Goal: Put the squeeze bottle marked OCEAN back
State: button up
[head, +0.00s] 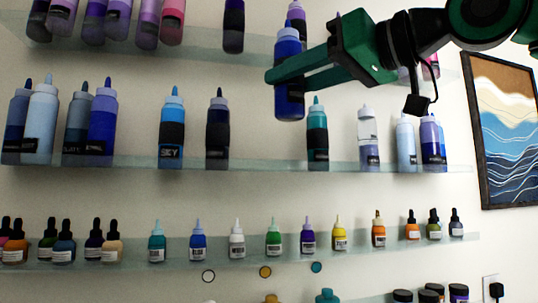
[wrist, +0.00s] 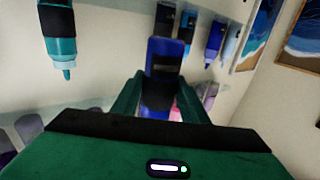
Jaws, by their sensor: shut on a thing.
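My gripper (head: 284,79) is shut on a dark blue squeeze bottle (head: 288,50) with a blue nozzle and a dark band. It holds the bottle upright in the air, in front of the wall between the upper and middle shelves. No name is readable on it, so I cannot confirm OCEAN. In the wrist view, which looks upside down, the bottle (wrist: 165,58) stands between both fingers. The middle shelf (head: 265,165) carries a light blue bottle marked SKY (head: 172,128), a dark navy bottle (head: 217,130) and a teal bottle (head: 317,135).
The middle shelf has bare space between the navy and teal bottles. More bottles stand at both its ends. The upper shelf (head: 195,45) holds purple and pink bottles. Small dropper bottles line the lower shelf (head: 130,267). A framed wave picture (head: 505,130) hangs at right.

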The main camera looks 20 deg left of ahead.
jog(key=w+a, duration=0.8)
jog(key=w, duration=0.5)
jog(key=shift+w+f, duration=0.1)
jog(key=shift+f, duration=3.2)
jog(key=shift+w+a+f, duration=0.1)
jog(key=shift+a+f, duration=0.05)
jog(key=shift+f, duration=0.1)
jog(key=o, duration=1.1)
jog(key=shift+c, duration=0.2)
